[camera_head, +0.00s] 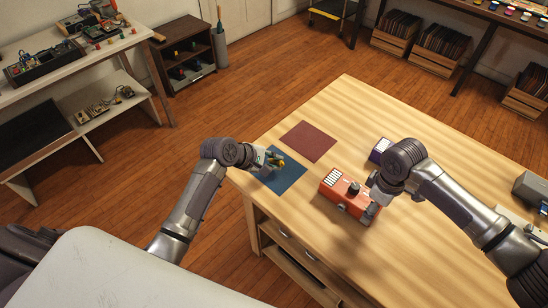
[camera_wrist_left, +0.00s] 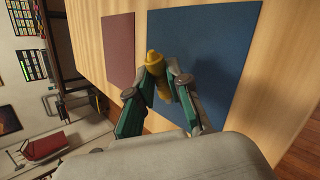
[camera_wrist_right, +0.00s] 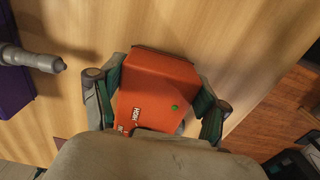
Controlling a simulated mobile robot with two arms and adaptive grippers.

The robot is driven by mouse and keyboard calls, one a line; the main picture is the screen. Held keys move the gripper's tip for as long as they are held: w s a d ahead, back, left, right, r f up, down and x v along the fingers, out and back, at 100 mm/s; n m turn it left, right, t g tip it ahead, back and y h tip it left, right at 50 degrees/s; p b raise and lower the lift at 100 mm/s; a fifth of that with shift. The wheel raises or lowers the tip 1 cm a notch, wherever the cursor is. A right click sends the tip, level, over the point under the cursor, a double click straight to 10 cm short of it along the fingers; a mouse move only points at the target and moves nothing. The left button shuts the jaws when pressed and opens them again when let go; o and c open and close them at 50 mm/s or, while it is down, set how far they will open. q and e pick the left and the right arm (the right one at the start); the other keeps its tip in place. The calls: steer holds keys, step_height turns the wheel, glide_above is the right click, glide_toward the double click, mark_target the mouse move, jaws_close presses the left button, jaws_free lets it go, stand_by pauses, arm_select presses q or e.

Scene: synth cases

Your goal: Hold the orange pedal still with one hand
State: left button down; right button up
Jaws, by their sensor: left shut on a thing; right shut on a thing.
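The orange pedal (camera_head: 346,192) lies on the wooden table near its front edge. It has a black knob and a white striped patch on top. My right gripper (camera_head: 372,200) is at the pedal's right end. In the right wrist view the orange pedal (camera_wrist_right: 160,90) sits between the two fingers of my right gripper (camera_wrist_right: 156,92), which are shut on it. My left gripper (camera_head: 272,160) is over the blue mat. In the left wrist view my left gripper (camera_wrist_left: 156,82) is shut on a small yellow piece (camera_wrist_left: 155,65), whose lower part is partly hidden by the fingers.
A blue mat (camera_head: 289,180) and a dark red mat (camera_head: 308,141) lie left of the pedal. A purple box (camera_head: 379,149) stands behind the pedal, close to my right arm. A grey device (camera_head: 531,187) is at the far right. The back middle of the table (camera_head: 370,105) is clear.

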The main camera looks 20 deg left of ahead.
arm_select(q)
steer(key=c, duration=1)
jaws_free()
steer(key=v, duration=1.2)
arm_select(e)
steer(key=o, duration=1.3)
arm_select(q)
steer(key=shift+f, duration=0.1)
